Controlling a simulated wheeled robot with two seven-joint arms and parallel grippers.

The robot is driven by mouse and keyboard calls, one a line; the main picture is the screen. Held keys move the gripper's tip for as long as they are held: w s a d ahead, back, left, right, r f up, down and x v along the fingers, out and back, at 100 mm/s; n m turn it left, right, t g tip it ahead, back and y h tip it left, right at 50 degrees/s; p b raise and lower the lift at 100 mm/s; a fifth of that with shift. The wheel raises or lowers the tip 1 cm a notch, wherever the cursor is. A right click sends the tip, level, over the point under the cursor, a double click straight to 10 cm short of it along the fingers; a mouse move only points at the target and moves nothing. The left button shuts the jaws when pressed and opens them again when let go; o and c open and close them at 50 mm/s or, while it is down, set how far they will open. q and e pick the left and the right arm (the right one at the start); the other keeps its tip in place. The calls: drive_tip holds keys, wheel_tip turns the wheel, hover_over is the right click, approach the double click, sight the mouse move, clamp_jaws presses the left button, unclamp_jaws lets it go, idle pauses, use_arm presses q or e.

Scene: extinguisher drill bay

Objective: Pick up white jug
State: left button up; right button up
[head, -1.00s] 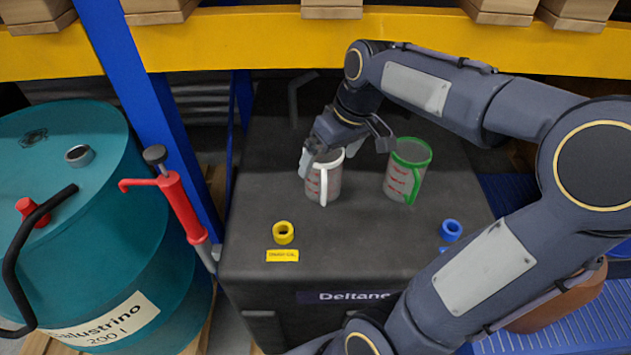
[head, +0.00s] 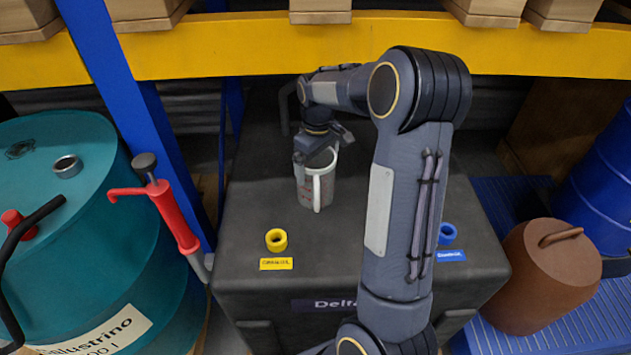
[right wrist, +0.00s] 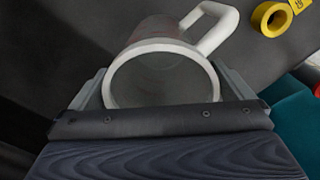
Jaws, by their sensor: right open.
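The white jug (head: 317,190) is a clear measuring jug with red marks, a white rim and a white handle. It stands upright on the dark cabinet top (head: 240,225), handle towards me. My right gripper (head: 318,160) is at the jug's far upper side. In the right wrist view the jug (right wrist: 165,75) sits between the two open fingers (right wrist: 165,90), one at each side of its rim. I cannot tell whether the fingers touch it. My left gripper is not in view.
A yellow ring (head: 277,240) and a blue ring (head: 447,233) sit on the cabinet top near its front. A teal drum (head: 60,220) and a red hand pump (head: 170,210) stand left. A brown container (head: 545,275) stands right. A yellow beam (head: 230,45) crosses behind.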

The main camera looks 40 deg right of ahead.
drive_tip(key=shift+f, duration=0.25)
drive_tip(key=c, duration=1.1)
drive_tip(key=shift+o, duration=0.2)
